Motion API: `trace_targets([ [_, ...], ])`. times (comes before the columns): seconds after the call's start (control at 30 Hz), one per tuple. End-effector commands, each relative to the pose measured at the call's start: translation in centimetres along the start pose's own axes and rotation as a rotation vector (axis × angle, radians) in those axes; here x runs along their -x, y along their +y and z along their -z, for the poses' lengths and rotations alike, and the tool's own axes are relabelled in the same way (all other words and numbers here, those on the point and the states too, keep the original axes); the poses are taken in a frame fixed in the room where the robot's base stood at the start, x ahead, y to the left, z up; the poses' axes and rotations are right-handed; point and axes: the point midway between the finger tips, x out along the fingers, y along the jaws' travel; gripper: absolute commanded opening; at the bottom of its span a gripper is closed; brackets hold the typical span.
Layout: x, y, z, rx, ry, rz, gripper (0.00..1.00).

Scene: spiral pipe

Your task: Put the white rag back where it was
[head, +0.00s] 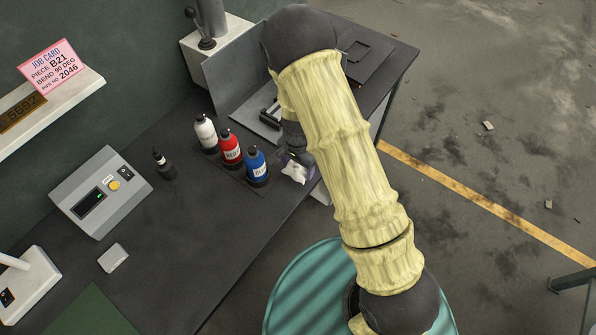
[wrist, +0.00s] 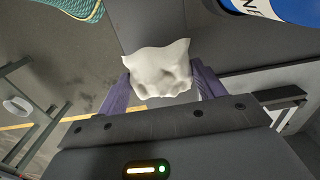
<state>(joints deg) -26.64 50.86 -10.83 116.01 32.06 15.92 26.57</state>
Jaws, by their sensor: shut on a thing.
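The white rag (head: 295,172) is crumpled and shows just right of the blue bottle, near the front edge of the dark bench, in the head view. In the wrist view the rag (wrist: 157,66) sits between the two purple fingers of my gripper (wrist: 162,88). My gripper (head: 298,160) is shut on the rag. In the head view my arm partly hides the gripper. I cannot tell whether the rag touches the bench top.
White (head: 206,135), red (head: 230,150) and blue (head: 257,168) bottles stand in a row beside the rag. A small dark bottle (head: 163,166), a control box (head: 100,194) and a pale block (head: 113,257) are farther left. The bench top (head: 215,230) is clear in front of the bottles.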

Motion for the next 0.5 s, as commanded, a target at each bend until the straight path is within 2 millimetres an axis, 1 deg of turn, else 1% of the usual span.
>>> trace_targets([
  [0.2, -2.8, 0.1, 0.0, -0.003, -0.003, -0.003, 0.47],
  [0.27, -3.4, 0.1, -0.1, -0.002, -0.003, -0.003, 0.47],
  [0.37, -3.8, 0.0, 0.0, 0.0, -0.001, -0.001, 0.47],
  [0.5, -3.8, 0.0, 0.0, 0.0, -0.001, 0.0, 0.47],
])
